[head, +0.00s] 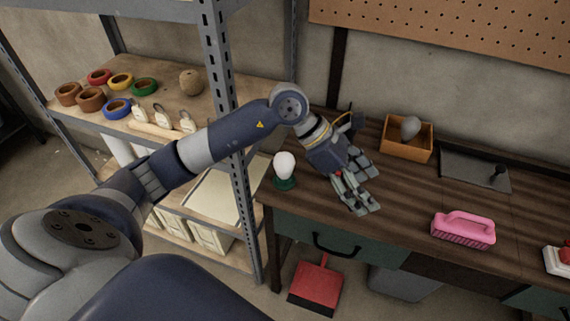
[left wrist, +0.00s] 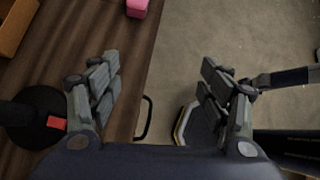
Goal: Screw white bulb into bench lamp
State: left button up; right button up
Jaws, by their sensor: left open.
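A white bulb (head: 285,163) stands upright on a small green base (head: 284,183) at the bench's left end in the head view. My left gripper (head: 366,187) is open and empty, to the right of the bulb and apart from it. A black round base with a red switch (left wrist: 56,123), seemingly the bench lamp's, lies beside the left finger there. In the head view my gripper mostly hides it. Its socket is not clear. My right gripper is out of view.
A wooden box (head: 394,151) holding a grey bulb (head: 410,127) stands at the back of the bench. A pink brush (head: 463,229) lies at the front right, and a dark plate (head: 475,172) lies behind it. A shelf post (head: 233,150) stands left of the bench.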

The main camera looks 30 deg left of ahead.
pick_arm(q)
jog(key=w+a+f+y, duration=0.15)
jog(key=a+y, duration=0.45)
jog(key=a, duration=0.7)
notch_tip(320, 180, up, 2)
jog(key=r+y, duration=0.1)
jog(key=y, duration=0.3)
send_over(284, 155)
jog(key=s, duration=0.1)
jog(key=shift+s+d+f, duration=0.2)
jog(key=shift+f, duration=0.05)
jog(key=shift+f, duration=0.1)
jog(key=shift+p+x, duration=0.6)
jog(key=shift+x, duration=2.15)
jog(key=shift+d, duration=0.15)
